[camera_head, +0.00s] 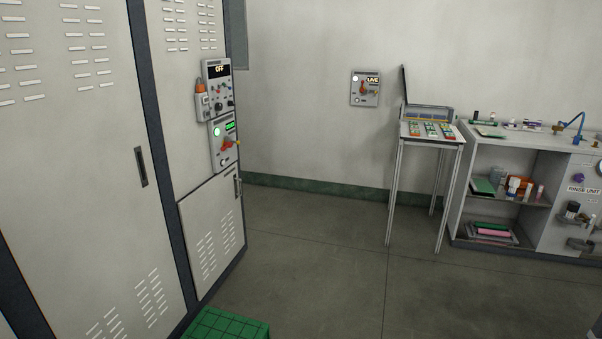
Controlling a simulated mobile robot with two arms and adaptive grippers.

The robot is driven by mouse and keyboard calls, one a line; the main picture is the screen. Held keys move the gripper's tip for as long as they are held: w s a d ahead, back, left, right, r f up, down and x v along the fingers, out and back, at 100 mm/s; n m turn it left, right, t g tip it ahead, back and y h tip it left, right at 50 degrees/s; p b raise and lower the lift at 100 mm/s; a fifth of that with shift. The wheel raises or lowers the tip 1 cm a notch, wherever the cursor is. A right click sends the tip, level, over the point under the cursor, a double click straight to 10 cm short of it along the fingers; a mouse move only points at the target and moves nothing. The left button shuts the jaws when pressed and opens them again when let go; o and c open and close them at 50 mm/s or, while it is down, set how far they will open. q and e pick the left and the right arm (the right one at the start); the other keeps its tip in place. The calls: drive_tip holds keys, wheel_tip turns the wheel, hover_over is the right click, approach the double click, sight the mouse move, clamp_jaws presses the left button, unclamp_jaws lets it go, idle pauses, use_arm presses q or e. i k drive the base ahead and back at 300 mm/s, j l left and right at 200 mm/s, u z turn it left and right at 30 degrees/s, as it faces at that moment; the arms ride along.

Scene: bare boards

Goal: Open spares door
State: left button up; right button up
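A tall grey cabinet fills the left of the head view. Its large left door (80,160) has rows of vent slots and a dark recessed handle (141,167); it looks shut. A smaller lower door (212,235) at the cabinet's right has vent slots and a slim upright handle (238,187) near its upper right edge; it also looks shut. I see no readable "spares" label, so I cannot tell which door is the spares door. Neither of my grippers is in view.
A green box (228,325) stands before the cabinet. A wall switch reads "LIVE" (365,88). A thin-legged stand (428,132) and rinse unit (555,215) are right. Middle floor is clear.

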sight(212, 219)
drive_tip(key=i+z, duration=0.25)
drive_tip(key=i, duration=1.65)
drive_tip(key=i+l+u, duration=0.15)
drive_tip(key=i+u, duration=0.35)
drive_tip(key=i+l+u, duration=0.45)
drive_tip(key=i, duration=0.15)
drive_tip(key=i+l+u, duration=0.5)
